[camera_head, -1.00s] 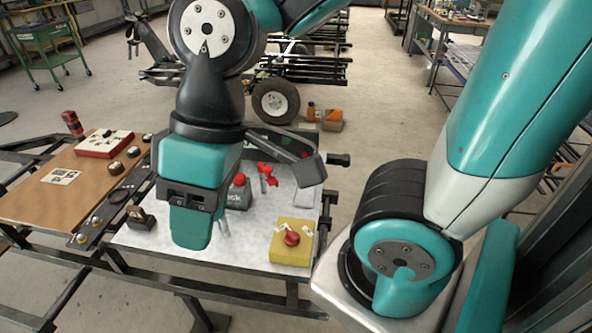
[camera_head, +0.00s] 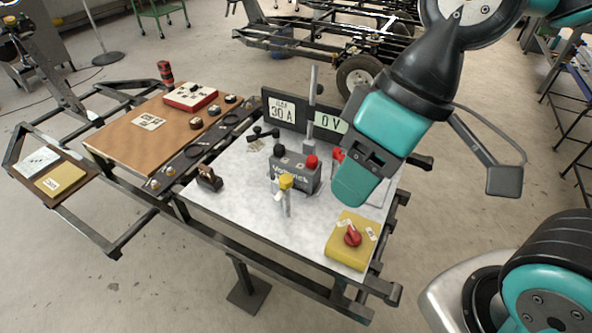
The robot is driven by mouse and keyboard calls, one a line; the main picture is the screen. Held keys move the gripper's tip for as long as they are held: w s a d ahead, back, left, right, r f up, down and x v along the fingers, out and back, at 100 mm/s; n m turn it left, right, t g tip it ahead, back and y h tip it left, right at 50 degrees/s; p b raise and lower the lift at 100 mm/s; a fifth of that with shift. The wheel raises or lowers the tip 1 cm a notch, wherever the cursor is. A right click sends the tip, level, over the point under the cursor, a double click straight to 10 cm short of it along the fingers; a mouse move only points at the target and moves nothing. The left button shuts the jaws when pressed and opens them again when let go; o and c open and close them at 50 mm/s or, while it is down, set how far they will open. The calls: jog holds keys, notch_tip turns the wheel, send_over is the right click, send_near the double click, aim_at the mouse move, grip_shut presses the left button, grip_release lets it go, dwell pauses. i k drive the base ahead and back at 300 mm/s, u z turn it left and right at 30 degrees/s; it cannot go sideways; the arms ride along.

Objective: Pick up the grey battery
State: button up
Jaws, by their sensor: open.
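The grey battery (camera_head: 296,170) stands on the white tabletop panel, near its middle. It has lettering on its front, and a red cap and a dark cap on its top. My gripper (camera_head: 352,188) hangs to the right of the battery, in front of other items on the panel. It looks apart from the battery and holds nothing that I can see. The gap between the fingers is hard to see from this side.
A yellow box with a red knob (camera_head: 347,241) sits at the panel's front right. A yellow-topped post (camera_head: 286,190) stands just before the battery. Behind are a 30 A sign (camera_head: 283,110) and a 0 V display (camera_head: 328,122). A brown board (camera_head: 150,135) lies left.

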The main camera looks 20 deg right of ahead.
aim_at(306, 180)
jog(key=z, duration=0.1)
jog(key=k, duration=0.4)
jog(key=u, duration=1.65)
jog(key=i, duration=0.75)
jog(key=z, duration=0.75)
jog(key=i, duration=0.65)
jog(key=z, duration=0.7)
